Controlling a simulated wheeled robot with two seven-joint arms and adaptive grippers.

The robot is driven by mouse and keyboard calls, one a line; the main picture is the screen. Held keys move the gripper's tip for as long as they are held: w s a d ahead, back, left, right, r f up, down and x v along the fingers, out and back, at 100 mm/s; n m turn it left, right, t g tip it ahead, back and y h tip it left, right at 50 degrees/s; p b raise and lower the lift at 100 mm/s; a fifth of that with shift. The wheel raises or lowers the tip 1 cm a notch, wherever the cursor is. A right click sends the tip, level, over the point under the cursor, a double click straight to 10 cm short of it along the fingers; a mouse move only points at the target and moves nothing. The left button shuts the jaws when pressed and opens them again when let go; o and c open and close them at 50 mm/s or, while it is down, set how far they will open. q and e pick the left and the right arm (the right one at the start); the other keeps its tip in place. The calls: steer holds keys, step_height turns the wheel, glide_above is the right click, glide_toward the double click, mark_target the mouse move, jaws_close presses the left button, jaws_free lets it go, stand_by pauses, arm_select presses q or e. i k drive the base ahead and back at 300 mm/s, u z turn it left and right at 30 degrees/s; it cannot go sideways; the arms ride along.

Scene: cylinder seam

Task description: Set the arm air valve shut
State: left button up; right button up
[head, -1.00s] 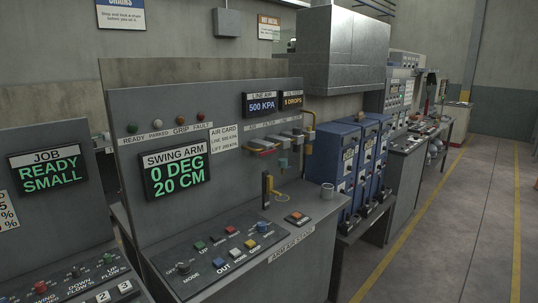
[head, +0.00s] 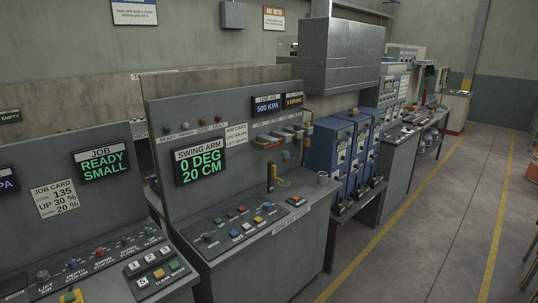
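The swing arm panel (head: 158,200) stands in the middle of the head view, with a display (head: 199,162) reading 0 DEG, 20 CM. At its upper right, a line air display (head: 267,105) reads 500 KPA. Below that is a row of small air fittings (head: 287,136) with a yellow pipe (head: 309,128) at its right end. Which fitting is the arm air valve, and its position, are too small to tell. A black upright piece (head: 271,178) with a yellow loop beside it stands on the desk. Neither gripper is in view.
A job console (head: 100,265) with a READY SMALL display (head: 101,160) and a job card (head: 57,197) is at the left. Blue cabinets (head: 325,146) stand right of the swing arm panel. The floor (head: 435,230) at the right is open, with yellow lines.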

mark_target(276, 143)
steer(key=z, duration=0.8)
steer(key=i, duration=0.45)
steer(key=z, duration=0.8)
steer(key=i, duration=1.55)
steer(key=u, duration=0.4)
steer(key=i, duration=1.05)
steer(key=u, duration=0.85)
